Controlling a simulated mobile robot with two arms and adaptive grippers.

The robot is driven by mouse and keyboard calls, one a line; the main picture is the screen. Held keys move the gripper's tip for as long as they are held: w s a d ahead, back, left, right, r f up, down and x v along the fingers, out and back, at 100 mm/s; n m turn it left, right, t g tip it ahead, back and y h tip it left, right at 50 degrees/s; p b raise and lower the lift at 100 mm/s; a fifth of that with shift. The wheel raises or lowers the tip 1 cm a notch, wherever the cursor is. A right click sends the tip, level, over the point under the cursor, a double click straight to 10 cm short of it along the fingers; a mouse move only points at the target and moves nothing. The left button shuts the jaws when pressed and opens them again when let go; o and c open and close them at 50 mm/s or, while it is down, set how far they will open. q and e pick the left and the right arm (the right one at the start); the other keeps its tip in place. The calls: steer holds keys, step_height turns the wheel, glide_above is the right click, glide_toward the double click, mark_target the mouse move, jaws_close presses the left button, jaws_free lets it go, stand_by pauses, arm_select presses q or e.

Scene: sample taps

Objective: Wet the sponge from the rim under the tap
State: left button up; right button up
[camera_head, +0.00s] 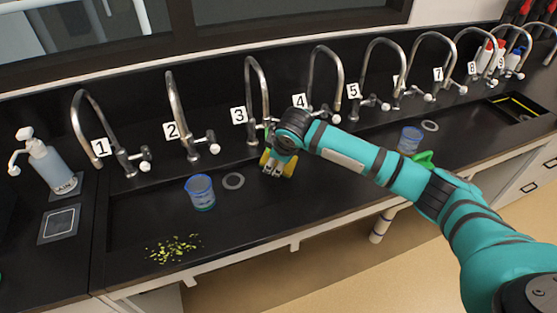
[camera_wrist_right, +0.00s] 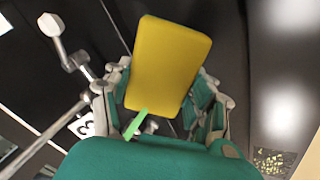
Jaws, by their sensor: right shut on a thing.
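My right gripper (camera_head: 274,168) is shut on a yellow sponge (camera_head: 289,167). It holds the sponge low over the black sink trough, in front of the taps numbered 3 and 4. In the right wrist view the sponge (camera_wrist_right: 170,62) sits between the two fingers of the gripper (camera_wrist_right: 163,108), its broad face showing. The tap numbered 3 (camera_head: 257,85) rises just behind and left of the gripper. The tap numbered 4 (camera_head: 313,75) stands behind and right, its lower part partly hidden by my arm. I cannot tell whether any water runs. My left gripper is not in view.
A blue-rimmed beaker (camera_head: 201,192) and a grey ring (camera_head: 233,181) lie left of the gripper. Green scraps (camera_head: 173,248) are scattered at the front left. Another beaker (camera_head: 410,138) and a green item (camera_head: 425,158) are beyond my forearm. A soap bottle (camera_head: 50,165) stands far left.

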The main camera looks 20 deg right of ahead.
mark_target(287, 176)
stand_by(0.4)
steer(key=shift+s+r+p, duration=0.1)
steer(key=shift+s+p, duration=0.5)
steer(key=shift+p, duration=0.1)
steer(key=shift+s+d+p, duration=0.1)
steer(key=shift+s+p, duration=0.7)
steer(key=shift+s, duration=0.3)
steer(key=s+p, duration=0.2)
steer(key=s, duration=0.1)
steer(key=shift+s+p, duration=0.15)
steer(key=shift+p, duration=0.15)
steer(key=shift+s+p, duration=0.3)
steer(key=shift+s, duration=0.4)
steer(key=shift+r+p, duration=0.1)
steer(key=shift+p, duration=0.25)
steer(key=s+r+p, duration=0.3)
steer(key=s+p, duration=0.2)
steer(key=p, duration=0.1)
steer(key=shift+d+r, duration=0.15)
steer(key=shift+r, duration=0.15)
